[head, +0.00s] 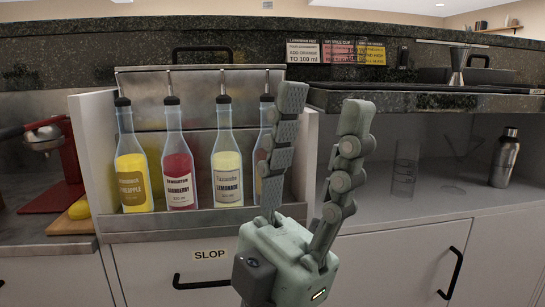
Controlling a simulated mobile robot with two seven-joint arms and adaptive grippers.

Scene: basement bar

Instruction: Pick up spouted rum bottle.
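Several bottles with dark pour spouts stand in a metal speed rail. From the left they are a yellow pineapple bottle (133,175), a red cranberry bottle (179,170) and a pale yellow lemonade bottle (227,165). A fourth spouted bottle (260,160) stands to their right, mostly hidden behind my gripper's left finger. Its label cannot be read, so I cannot tell if it is rum. My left gripper (325,105) points up in front of the rail's right end, fingers wide apart, with nothing between them. My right gripper is not in view.
The rail (165,224) has white side walls. A dark stone ledge (420,100) juts out at right, above a shelf with clear glasses (404,165) and a metal shaker (505,158). A jigger (457,65) stands above. A red machine (66,160) is at left.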

